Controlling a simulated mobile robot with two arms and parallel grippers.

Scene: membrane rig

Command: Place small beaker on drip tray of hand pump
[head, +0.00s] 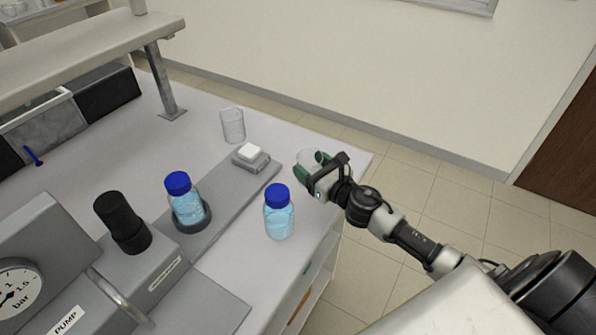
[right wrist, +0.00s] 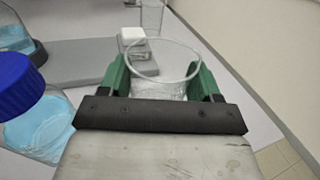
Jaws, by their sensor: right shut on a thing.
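A small clear glass beaker (right wrist: 165,62) sits between the green fingers of my right gripper (right wrist: 164,85), which is shut on it, in the right wrist view. In the head view my right gripper (head: 312,170) is at the bench's right edge, and the beaker (head: 311,157) is partly hidden by it. The hand pump is not clearly identified; a grey unit labelled PUMP with a bar gauge (head: 16,290) stands at the lower left. A grey base plate (head: 222,205) with a small white-topped pad (head: 250,153) runs across the bench. My left gripper is not in view.
A blue-capped bottle (head: 279,215) stands on the bench near its front edge. Another blue-capped bottle (head: 183,200) stands in a dark ring holder on the plate. A second clear beaker (head: 233,125) stands behind the pad. A shelf post (head: 165,80) rises at the back.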

